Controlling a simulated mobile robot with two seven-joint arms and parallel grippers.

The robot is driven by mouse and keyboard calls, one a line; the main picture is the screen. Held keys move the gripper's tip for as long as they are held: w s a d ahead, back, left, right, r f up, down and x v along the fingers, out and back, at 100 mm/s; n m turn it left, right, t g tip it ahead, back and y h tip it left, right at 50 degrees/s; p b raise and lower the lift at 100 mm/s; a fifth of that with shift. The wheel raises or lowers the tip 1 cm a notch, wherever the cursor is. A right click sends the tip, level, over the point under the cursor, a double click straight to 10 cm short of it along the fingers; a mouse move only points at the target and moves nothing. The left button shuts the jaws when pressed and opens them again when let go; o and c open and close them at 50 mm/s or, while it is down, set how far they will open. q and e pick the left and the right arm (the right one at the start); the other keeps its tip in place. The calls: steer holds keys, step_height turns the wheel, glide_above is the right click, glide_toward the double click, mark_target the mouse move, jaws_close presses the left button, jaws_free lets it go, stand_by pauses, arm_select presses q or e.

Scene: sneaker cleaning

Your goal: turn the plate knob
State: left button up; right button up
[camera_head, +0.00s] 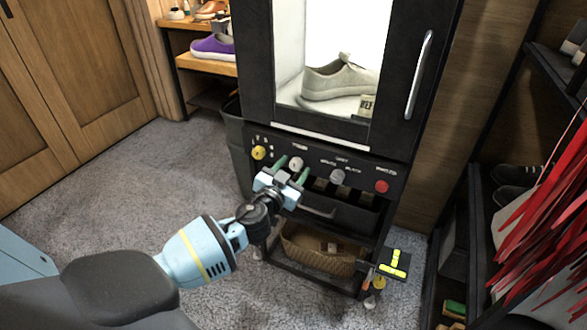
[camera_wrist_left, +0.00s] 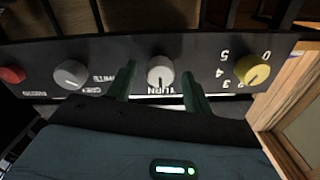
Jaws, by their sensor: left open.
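The black cabinet's control panel (camera_head: 320,168) has a row of knobs. The white knob (camera_head: 296,164) is second from the left in the head view, and the lettering by it seems to read TURN in the wrist view. It shows there (camera_wrist_left: 160,72) with a short dark pointer line. My left gripper (camera_head: 292,170) is open, with its two green fingers on either side of this white knob. In the wrist view the fingers (camera_wrist_left: 158,78) show a gap to the knob on both sides. My right gripper is not in view.
A yellow numbered knob (camera_head: 258,153) is on one side of the white knob, a grey knob (camera_head: 337,176) and a red knob (camera_head: 381,186) on the other. A pale sneaker (camera_head: 340,80) stands in the lit chamber above. A drawer handle (camera_head: 318,212) is just below my gripper.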

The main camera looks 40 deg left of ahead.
arm_select(q)
steer(key=shift+w+a, duration=0.1)
steer(key=shift+w, duration=0.2)
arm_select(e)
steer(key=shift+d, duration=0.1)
arm_select(q)
steer(key=shift+c, duration=0.4)
steer(key=c, duration=0.9)
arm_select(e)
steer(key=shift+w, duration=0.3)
